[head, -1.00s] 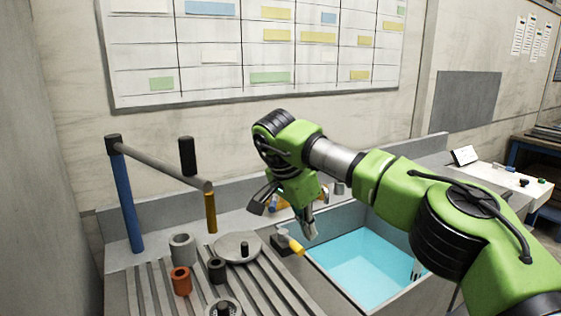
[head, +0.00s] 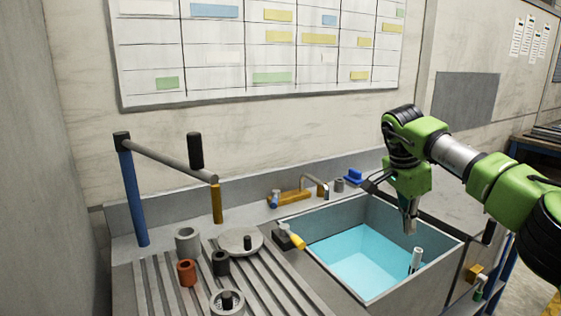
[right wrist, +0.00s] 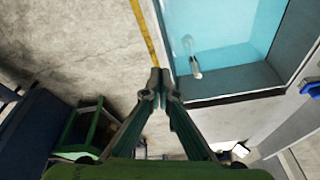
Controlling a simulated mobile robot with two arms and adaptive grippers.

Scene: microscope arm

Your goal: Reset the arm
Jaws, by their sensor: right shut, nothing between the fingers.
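The arm (head: 160,163) is a grey bar hinged on top of a blue post (head: 132,200) at the left of the bench. A black upright handle (head: 195,151) stands on the bar, and a yellow-brown piece (head: 216,204) hangs at its right end. The bar points right and slopes slightly down. My right gripper (head: 409,228) is over the right part of the water basin, far to the right of the arm and apart from it. In the right wrist view its fingers (right wrist: 160,78) are together and empty. My left gripper is not in view.
The basin (head: 452,254) holds blue water and a pale upright stick (head: 416,260). A round grey disc (head: 240,242), an orange cup (head: 187,272) and grey and black cylinders stand around the ridged board (head: 165,290). A yellow-tipped valve (head: 296,240) sits at the basin's left edge.

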